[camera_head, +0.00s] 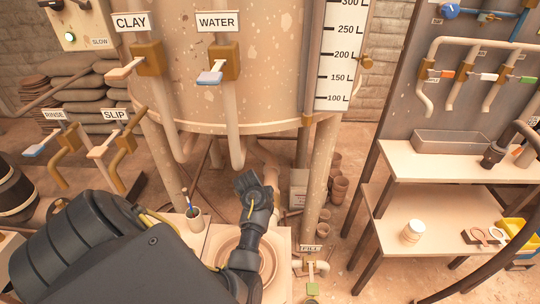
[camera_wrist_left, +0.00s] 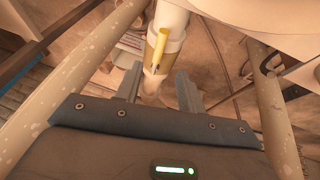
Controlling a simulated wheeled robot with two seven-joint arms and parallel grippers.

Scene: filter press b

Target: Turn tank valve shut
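The large cream tank (camera_head: 225,95) stands on legs in the middle of the head view. In the left wrist view, a pale pipe with a brass-coloured valve body (camera_wrist_left: 172,46) comes down, and a yellow valve handle (camera_wrist_left: 160,48) sits on it, slightly tilted. My left gripper (camera_head: 256,190) is below the tank. In the left wrist view its two fingers (camera_wrist_left: 159,85) are apart, with the handle beyond their tips and roughly between them. I see no contact. This valve is hidden from the head view. My right gripper is not in view.
CLAY (camera_head: 148,58) and WATER (camera_head: 225,62) valves hang on the tank's front, above my gripper. RINSE and SLIP valves are at left. A cup with a brush (camera_head: 194,217) stands beside my arm. A shelf bench (camera_head: 445,169) is at right. Tank legs (camera_head: 318,175) flank the gripper.

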